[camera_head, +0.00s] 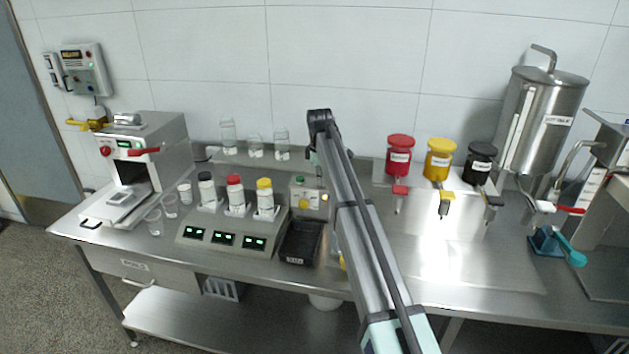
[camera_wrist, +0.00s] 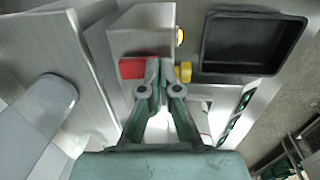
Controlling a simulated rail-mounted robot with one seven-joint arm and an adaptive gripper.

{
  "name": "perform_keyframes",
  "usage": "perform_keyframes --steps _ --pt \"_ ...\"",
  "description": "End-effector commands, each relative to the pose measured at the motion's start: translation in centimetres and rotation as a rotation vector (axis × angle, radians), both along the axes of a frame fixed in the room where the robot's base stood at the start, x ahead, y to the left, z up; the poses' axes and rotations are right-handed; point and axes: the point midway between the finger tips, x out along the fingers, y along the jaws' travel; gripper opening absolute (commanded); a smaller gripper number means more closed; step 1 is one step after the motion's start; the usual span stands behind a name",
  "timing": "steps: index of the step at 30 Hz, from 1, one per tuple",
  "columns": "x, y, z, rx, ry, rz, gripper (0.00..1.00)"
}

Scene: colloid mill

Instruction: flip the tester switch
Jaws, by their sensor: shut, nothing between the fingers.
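The tester appears to be the small metal box (camera_head: 303,198) on the bench, with a green button (camera_head: 300,180) on top and a yellow light (camera_head: 325,197) on its side. In the wrist view a similar metal box (camera_wrist: 140,38) with a yellow light (camera_wrist: 180,37) lies just beyond my gripper (camera_wrist: 158,66). I cannot tell whether the fingertips touch either one, or which part is the switch. In the head view my arm hides the gripper.
A black tray (camera_head: 300,243) stands in front of the box; the wrist view shows it too (camera_wrist: 250,45). A display stand (camera_head: 225,240) with capped bottles is to the left. Glass jars (camera_head: 255,147) stand on a shelf behind. Red, yellow and black containers (camera_head: 439,160) stand right.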

Motion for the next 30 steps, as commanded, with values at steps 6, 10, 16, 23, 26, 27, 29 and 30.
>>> perform_keyframes --steps 6,10,16,23,26,27,29,30 --pt "0.0 0.0 0.3 -0.001 0.001 0.0 0.0" --pt "0.0 0.0 0.8 0.0 0.001 0.0 0.0" --pt "0.0 0.0 1.6 0.0 0.001 0.0 0.0" --pt "0.0 0.0 1.7 0.0 0.002 0.0 0.0" --pt "0.0 0.0 1.7 0.0 0.002 0.0 0.0" --pt "0.0 0.0 1.7 0.0 0.002 0.0 0.0" --pt "0.0 0.0 1.9 0.0 0.001 0.0 0.0" --pt "0.0 0.0 2.1 0.0 0.001 0.0 0.0"
